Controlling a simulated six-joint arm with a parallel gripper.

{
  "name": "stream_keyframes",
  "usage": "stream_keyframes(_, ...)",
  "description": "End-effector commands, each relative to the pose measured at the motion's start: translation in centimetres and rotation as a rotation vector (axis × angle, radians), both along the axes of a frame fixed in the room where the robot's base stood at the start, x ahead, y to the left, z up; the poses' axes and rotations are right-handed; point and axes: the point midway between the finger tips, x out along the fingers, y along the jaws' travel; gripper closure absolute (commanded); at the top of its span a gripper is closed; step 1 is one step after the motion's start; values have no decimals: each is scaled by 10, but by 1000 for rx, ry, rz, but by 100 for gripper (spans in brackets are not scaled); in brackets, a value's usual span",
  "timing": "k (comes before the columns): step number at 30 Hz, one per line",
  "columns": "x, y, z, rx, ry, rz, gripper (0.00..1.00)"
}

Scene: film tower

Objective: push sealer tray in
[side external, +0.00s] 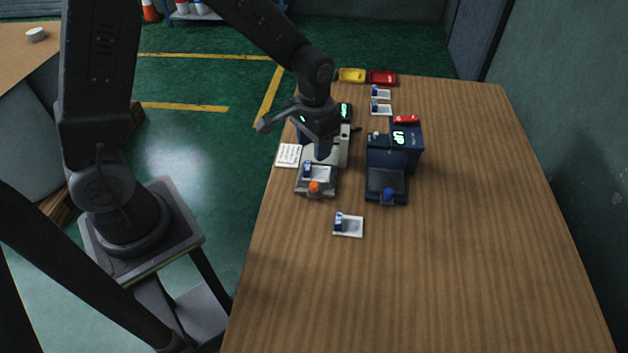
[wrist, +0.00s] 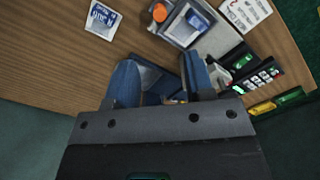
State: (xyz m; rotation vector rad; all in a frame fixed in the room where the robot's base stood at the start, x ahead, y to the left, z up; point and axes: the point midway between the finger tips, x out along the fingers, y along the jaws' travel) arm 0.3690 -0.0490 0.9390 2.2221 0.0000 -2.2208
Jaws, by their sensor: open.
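Two machines stand side by side on the wooden table, and I cannot tell for certain which is the sealer. The left, grey machine (side external: 338,148) has a tray (side external: 303,190) reaching out at its front, with an orange knob (side external: 314,187) and a white dish with a blue piece in it. The right, dark blue machine (side external: 410,158) reads "UP" and has a dark, empty-looking tray (side external: 385,181) out front with a blue knob (side external: 388,195). My gripper (side external: 322,152) is open above the grey machine's tray area. In the wrist view its open fingers (wrist: 162,75) partly hide a dark blue body.
A loose white dish (side external: 350,226) lies in front of the machines. Two more dishes (side external: 381,109) lie behind, near yellow (side external: 352,75) and red (side external: 383,78) bins. A printed card (side external: 288,155) lies at the left edge. The table's right side is clear.

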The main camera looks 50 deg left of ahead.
Motion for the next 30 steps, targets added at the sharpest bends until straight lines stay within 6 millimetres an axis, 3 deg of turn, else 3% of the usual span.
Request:
stream_keyframes(15,-2,0,-100,0,4,0,52)
stream_keyframes(21,-1,0,-117,0,1,0,52)
stream_keyframes(30,-1,0,-121,0,0,0,52)
